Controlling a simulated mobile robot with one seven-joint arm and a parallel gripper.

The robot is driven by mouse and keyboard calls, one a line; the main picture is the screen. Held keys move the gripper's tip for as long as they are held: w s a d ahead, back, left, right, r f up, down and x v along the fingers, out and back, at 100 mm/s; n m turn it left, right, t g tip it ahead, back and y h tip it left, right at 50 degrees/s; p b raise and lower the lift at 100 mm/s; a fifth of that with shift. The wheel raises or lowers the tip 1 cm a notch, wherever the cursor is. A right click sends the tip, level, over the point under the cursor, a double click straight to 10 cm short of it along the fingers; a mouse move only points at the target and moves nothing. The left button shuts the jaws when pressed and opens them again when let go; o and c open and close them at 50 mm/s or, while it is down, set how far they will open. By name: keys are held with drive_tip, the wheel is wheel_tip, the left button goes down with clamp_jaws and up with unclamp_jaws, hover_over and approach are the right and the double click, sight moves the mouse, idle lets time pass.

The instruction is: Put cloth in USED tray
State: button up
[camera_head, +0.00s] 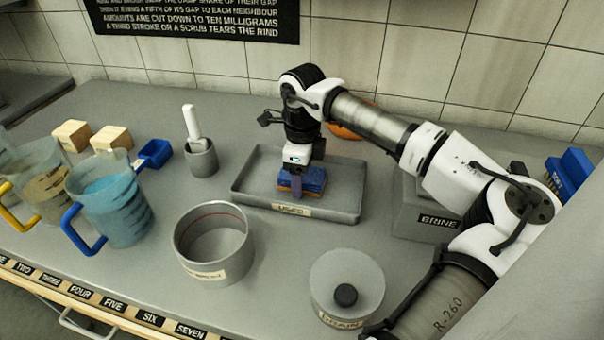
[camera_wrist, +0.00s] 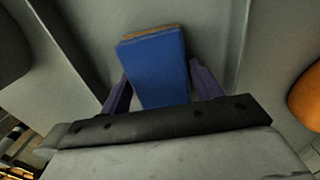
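A blue cloth-like block with an orange-brown edge (camera_head: 314,181) is at the grey tray labelled USED (camera_head: 341,202), over its middle. My gripper (camera_head: 297,187) points down at it, with one dark purple finger in front of its side. In the wrist view the blue block (camera_wrist: 158,70) sits between my two spread fingers (camera_wrist: 160,78), slightly turned against them. The fingertips look close to its two edges. I cannot tell whether they press on it, or whether it rests fully on the tray floor.
A grey pot (camera_head: 214,250) and a lidded round container (camera_head: 346,290) stand in front. Jugs (camera_head: 112,205) and a cup (camera_head: 201,160) are at left. A BRINE box (camera_head: 426,218) stands right of the tray. A orange round thing (camera_head: 346,131) is behind my arm.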

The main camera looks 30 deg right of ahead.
drive_tip(key=shift+o, duration=1.3)
drive_tip(key=shift+r, duration=0.15)
wheel_tip(320, 180, up, 12)
drive_tip(key=b, duration=0.1)
drive_tip(key=shift+s, duration=0.1)
